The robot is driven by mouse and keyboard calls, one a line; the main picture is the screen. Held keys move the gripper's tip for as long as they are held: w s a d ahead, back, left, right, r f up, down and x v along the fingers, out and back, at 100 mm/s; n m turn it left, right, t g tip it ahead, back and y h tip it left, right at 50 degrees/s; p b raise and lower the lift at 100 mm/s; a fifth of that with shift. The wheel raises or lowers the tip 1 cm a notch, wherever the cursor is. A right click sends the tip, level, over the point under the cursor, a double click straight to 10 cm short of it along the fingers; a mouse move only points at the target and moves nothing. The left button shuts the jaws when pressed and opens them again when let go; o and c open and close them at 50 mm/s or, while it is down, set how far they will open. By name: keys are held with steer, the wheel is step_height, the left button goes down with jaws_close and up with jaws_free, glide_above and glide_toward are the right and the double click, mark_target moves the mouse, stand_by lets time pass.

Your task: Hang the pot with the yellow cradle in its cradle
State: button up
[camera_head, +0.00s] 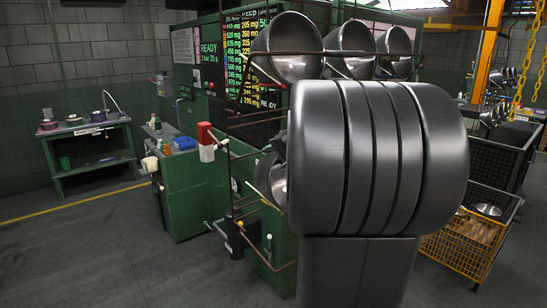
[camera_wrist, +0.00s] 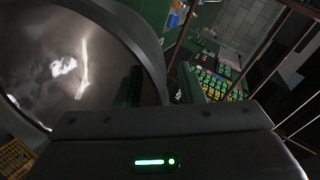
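A shiny steel pot (camera_head: 270,182) shows at the left edge of my arm in the head view, mostly hidden by it. In the wrist view a large pot (camera_wrist: 60,75) fills the left side, its open mouth facing the camera. Its dark rim runs down to the fingers of my gripper (camera_wrist: 160,88), with one finger over the bowl side and one outside the rim. I cannot tell whether the fingers press on the rim. I cannot make out a yellow cradle.
Three steel pots (camera_head: 350,48) are on the rack's upper bar (camera_head: 310,53). A yellow wire crate (camera_head: 458,243) stands at the lower right. The floor at left (camera_head: 90,240) is clear.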

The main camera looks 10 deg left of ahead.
steer(key=f+b+v, duration=0.2)
steer(key=v, duration=0.9)
steer(key=s+d+f+b+v, duration=0.1)
steer(key=f+b+v, duration=0.1)
steer(key=v, duration=0.9)
steer(key=shift+s+d+b, duration=0.25)
steer(key=shift+d+b, duration=0.2)
steer(key=shift+d, duration=0.2)
steer(key=w+a+p, duration=0.2)
steer(key=w+a, duration=0.4)
steer(key=a, duration=0.2)
steer(key=shift+w+a+r, duration=0.15)
steer(key=shift+w+a, duration=0.05)
steer(key=shift+w, duration=0.1)
